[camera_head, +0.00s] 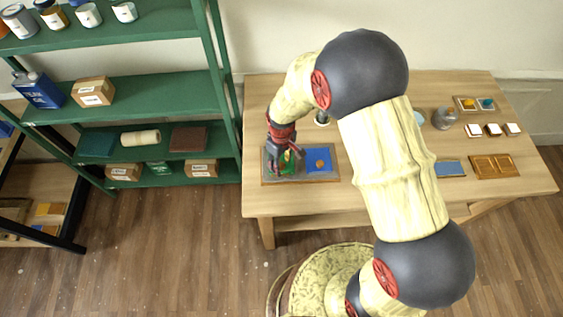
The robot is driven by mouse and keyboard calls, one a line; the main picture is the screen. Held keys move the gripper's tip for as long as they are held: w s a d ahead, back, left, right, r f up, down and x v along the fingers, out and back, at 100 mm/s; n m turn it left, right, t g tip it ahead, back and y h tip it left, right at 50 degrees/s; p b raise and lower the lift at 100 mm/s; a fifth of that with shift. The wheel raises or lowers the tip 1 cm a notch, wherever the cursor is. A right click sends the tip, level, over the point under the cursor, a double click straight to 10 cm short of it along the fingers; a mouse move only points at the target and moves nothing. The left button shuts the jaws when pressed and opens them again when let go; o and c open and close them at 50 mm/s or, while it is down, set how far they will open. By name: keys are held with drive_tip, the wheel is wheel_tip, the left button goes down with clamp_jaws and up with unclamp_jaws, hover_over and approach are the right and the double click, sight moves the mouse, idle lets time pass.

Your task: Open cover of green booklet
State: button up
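The green booklet (288,168) lies on the left part of a grey board (265,180) at the table's left end. Only part of it shows, with small red and orange patches on or just above it. My gripper (284,160) points down over the booklet and hides its upper left part. I cannot tell whether the fingers touch the booklet, how far apart they are, or whether the cover is lifted. A blue booklet (318,155) with a small orange-brown mark lies on the same board, just right of the green one.
The wooden table (300,200) has bare wood at its front left. My arm hides its middle. At right are a flask (444,118), a blue flat piece (450,168), a brown tray (494,156) and small white-topped blocks (493,129). A green shelf (150,85) stands close at left.

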drive_tip(key=shift+c, duration=1.1)
drive_tip(key=c, duration=0.7)
clamp_jaws()
